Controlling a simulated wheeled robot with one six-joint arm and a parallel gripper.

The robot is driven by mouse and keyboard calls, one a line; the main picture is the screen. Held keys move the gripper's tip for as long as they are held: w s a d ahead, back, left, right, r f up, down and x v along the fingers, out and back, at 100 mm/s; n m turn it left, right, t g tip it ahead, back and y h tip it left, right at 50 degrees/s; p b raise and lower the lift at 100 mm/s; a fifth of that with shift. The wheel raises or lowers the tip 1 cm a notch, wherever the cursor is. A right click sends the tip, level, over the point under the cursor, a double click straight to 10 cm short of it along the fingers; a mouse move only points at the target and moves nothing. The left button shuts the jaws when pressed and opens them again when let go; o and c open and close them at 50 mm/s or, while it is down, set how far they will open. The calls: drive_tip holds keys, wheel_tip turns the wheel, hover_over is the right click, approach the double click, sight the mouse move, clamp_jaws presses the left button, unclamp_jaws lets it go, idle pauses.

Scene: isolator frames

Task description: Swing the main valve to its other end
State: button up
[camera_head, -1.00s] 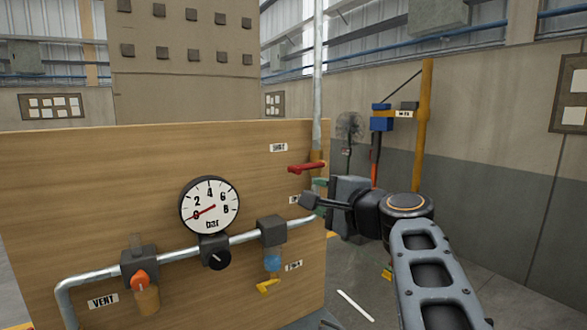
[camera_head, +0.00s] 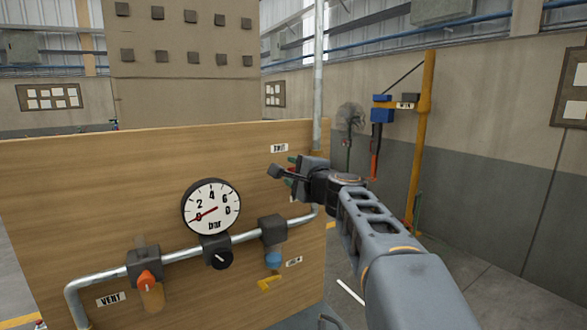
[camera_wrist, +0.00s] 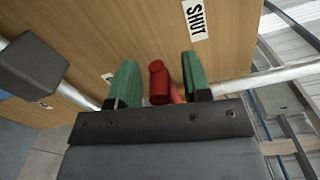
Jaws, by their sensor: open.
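The main valve's red lever (camera_wrist: 158,82) shows in the wrist view between the two green fingers of my gripper (camera_wrist: 159,68). The fingers are apart, one on each side of the lever, and a gap shows on both sides. Whether the lever is deep between the fingers is hard to tell. In the head view my gripper (camera_head: 290,171) is at the board's right edge, just below the SHUT label (camera_head: 279,148). There it hides most of the lever. The SHUT label also shows in the wrist view (camera_wrist: 195,20), above the lever.
The wooden board (camera_head: 90,210) carries a pressure gauge (camera_head: 211,207) with its needle near 0, a black knob (camera_head: 217,258), an orange vent valve (camera_head: 148,281) and a yellow handle (camera_head: 269,282). A grey pipe (camera_head: 318,90) rises at the right edge. Floor to the right is open.

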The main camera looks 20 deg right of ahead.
drive_tip(key=shift+w, duration=0.25)
drive_tip(key=shift+c, duration=0.2)
clamp_jaws()
drive_tip(key=shift+f, duration=0.1)
